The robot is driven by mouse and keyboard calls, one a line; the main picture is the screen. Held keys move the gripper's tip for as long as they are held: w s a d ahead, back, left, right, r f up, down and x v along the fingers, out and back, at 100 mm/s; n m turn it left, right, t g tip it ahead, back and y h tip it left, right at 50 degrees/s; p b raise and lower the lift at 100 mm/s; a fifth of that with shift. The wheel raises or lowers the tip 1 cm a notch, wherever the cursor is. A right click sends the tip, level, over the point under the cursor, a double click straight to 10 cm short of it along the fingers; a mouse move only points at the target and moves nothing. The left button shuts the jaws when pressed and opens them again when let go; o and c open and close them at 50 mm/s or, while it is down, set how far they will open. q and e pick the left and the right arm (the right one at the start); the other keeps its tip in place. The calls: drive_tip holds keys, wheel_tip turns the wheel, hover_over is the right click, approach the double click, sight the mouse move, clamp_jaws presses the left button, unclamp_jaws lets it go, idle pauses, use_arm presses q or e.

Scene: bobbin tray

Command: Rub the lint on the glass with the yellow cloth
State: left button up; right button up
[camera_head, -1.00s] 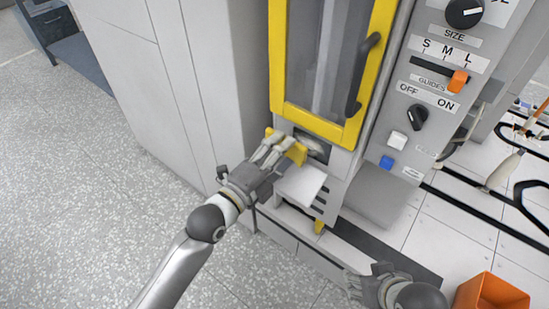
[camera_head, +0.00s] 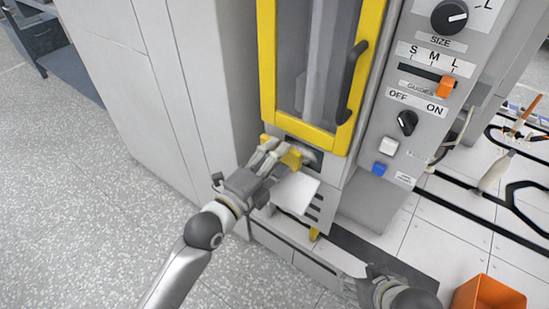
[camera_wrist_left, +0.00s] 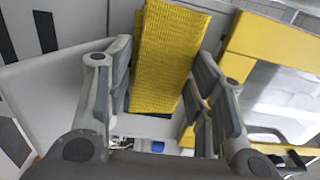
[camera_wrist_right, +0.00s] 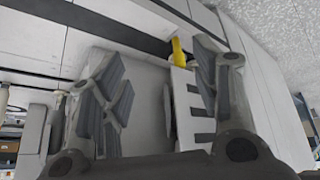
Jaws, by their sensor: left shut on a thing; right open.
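The yellow cloth (camera_wrist_left: 168,55) is between the fingers of my left gripper (camera_wrist_left: 160,95), which is shut on it. In the head view the left gripper (camera_head: 272,160) holds the cloth (camera_head: 292,158) just below the yellow-framed door, close to the machine front. The glass (camera_head: 315,60) is the dark pane in that yellow frame (camera_head: 315,138). I cannot make out any lint on it. My right gripper (camera_head: 368,285) is low at the front right, open and empty; its spread fingers show in the right wrist view (camera_wrist_right: 165,95).
A black handle (camera_head: 352,85) runs along the door's right side. A control panel with knobs, an orange slider (camera_head: 446,87) and a blue button (camera_head: 379,169) stands right of it. A white tray (camera_head: 296,192) juts out below. An orange bin (camera_head: 487,296) is at lower right.

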sight(298, 164)
use_arm(q)
drive_tip(key=shift+w+d, duration=0.3)
drive_tip(key=shift+w, duration=0.15)
use_arm(e)
drive_tip(key=shift+s, duration=0.1)
drive_tip(key=shift+s, duration=0.1)
use_arm(q)
drive_tip(key=shift+s+d, duration=0.25)
drive_tip(key=shift+s+d+p, duration=0.3)
drive_tip(key=shift+d+p, duration=0.1)
drive_tip(key=shift+p, duration=0.2)
drive_tip(key=shift+s+d+r+p, duration=0.15)
drive_tip(key=shift+s+d+p, duration=0.1)
drive_tip(key=shift+d+p, duration=0.1)
drive_tip(key=shift+s+d+p, duration=0.6)
drive_tip(key=shift+d, duration=0.25)
drive_tip(key=shift+s+d, duration=0.15)
drive_tip(key=shift+d, duration=0.1)
drive_tip(key=shift+s+d+p, duration=0.4)
drive_tip(key=shift+d+p, duration=0.05)
drive_tip(key=shift+d, duration=0.2)
use_arm(e)
drive_tip(key=shift+s+d+f+g+h, duration=0.15)
drive_tip(key=shift+s+d+f+g, duration=0.15)
drive_tip(key=shift+s+f+g, duration=0.5)
drive_tip(key=shift+s+d+f+g+h, duration=0.15)
drive_tip(key=shift+s+d+f+g, duration=0.15)
drive_tip(key=shift+s+f+g, duration=0.45)
